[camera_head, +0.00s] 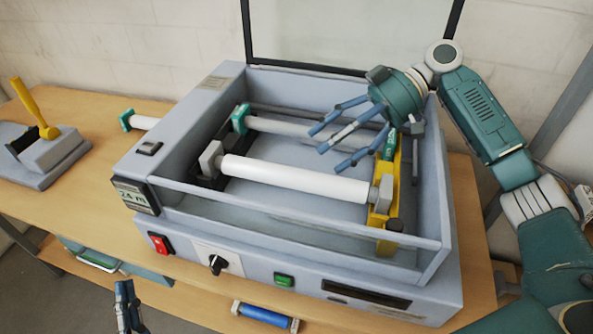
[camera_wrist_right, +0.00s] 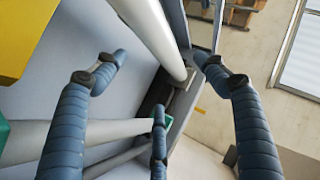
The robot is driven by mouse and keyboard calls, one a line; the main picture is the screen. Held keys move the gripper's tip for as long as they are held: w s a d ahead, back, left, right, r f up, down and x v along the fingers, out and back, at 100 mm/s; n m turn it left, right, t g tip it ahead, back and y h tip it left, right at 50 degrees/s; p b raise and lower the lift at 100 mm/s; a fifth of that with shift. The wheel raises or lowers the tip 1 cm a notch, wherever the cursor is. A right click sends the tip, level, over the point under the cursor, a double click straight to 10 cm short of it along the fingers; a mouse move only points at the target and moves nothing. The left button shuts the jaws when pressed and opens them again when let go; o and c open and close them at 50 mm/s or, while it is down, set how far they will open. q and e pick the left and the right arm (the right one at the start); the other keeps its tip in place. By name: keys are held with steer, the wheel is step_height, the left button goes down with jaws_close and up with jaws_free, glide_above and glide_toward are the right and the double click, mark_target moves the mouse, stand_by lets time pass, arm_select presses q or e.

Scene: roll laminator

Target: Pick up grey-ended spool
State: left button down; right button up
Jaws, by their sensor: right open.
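The grey-ended spool (camera_head: 295,180) is a white roll with grey end blocks. It lies across the front of the open grey laminator (camera_head: 175,205); its right end is at the yellow bracket (camera_head: 381,205). A green-ended spool (camera_head: 285,127) lies behind it, partly hidden by my right gripper (camera_head: 326,133). My right gripper is open and empty, its blue fingers above the laminator, apart from the grey-ended spool. The right wrist view shows the open fingers (camera_wrist_right: 160,76) with the white roll (camera_wrist_right: 150,28) beyond them. My left gripper (camera_head: 127,305) is low at the front; its opening is unclear.
The laminator's walls surround the spools. A yellow-handled tool (camera_head: 40,150) stands at the left. A blue spool (camera_head: 265,317) is below the front edge. The table's left middle is clear.

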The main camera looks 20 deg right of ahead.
mark_target(298, 172)
steer(key=p+x, duration=0.1)
steer(key=x, duration=0.3)
steer(key=shift+s+a, duration=0.1)
steer(key=shift+a, duration=0.15)
steer(key=p+x, duration=0.3)
steer(key=x, duration=0.1)
steer(key=shift+s+d, duration=0.1)
steer(key=shift+s, duration=0.2)
steer(key=shift+a+f, duration=0.45)
steer(key=shift+d, duration=0.1)
steer(key=c, duration=0.8)
steer(key=shift+r, duration=0.1)
steer(key=c, duration=0.8)
